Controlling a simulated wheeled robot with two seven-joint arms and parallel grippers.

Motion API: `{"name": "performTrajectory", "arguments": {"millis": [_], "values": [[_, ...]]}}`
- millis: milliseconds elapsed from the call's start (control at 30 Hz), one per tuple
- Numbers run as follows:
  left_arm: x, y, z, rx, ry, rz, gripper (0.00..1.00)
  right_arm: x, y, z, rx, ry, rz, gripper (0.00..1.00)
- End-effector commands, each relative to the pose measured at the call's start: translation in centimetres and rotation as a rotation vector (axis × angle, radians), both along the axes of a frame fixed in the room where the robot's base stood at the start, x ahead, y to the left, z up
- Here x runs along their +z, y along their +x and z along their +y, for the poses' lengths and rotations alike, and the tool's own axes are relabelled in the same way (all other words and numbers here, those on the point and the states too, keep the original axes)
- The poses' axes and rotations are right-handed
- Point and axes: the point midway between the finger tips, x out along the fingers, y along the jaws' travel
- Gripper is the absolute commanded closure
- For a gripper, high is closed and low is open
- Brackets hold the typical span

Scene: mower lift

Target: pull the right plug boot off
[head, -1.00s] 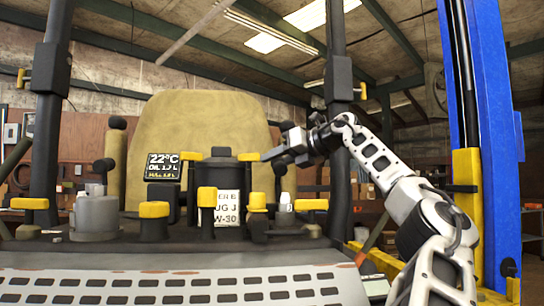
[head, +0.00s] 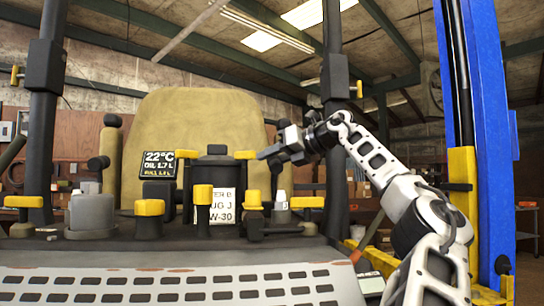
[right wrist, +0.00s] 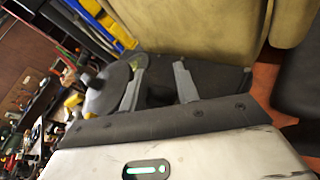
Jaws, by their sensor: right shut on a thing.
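My right gripper (head: 268,153) reaches in from the right in the head view, above the right part of the dark console. It is shut on a dark piece, seemingly the right plug boot (right wrist: 158,96), between the two grey fingers in the right wrist view. The boot's outline is hard to make out against the dark parts behind. Below the gripper in the head view are a black knob (head: 278,168) and a small white plug-like part (head: 281,198). My left gripper is not in view.
A small display (head: 157,164) stands left of a dark canister (head: 214,172). A tan seat (head: 195,115) is behind. Dark posts (head: 336,90) and a blue column (head: 490,130) flank the right side.

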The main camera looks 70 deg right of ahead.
Motion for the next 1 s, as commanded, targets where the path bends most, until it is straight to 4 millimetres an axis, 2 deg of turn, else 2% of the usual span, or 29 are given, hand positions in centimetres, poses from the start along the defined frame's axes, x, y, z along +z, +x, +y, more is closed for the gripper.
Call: {"name": "performTrajectory", "arguments": {"millis": [33,133,167,200,800,1000], "values": [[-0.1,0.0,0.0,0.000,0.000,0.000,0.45,-1.6,0.4,-0.2,0.004,0.012,0.044,1.00],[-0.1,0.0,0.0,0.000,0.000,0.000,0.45,-1.6,0.4,-0.2,0.004,0.012,0.044,1.00],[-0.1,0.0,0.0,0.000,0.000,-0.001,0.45,-1.6,0.4,-0.2,0.004,0.012,0.044,0.61],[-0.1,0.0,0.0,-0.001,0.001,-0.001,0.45,-1.6,0.4,-0.2,0.004,0.012,0.043,0.50],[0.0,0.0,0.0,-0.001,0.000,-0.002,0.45,-1.4,0.3,-0.2,0.003,0.012,0.042,0.50],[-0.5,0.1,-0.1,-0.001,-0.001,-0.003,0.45,-0.8,-1.6,0.3,0.000,0.009,0.036,0.50]]}}
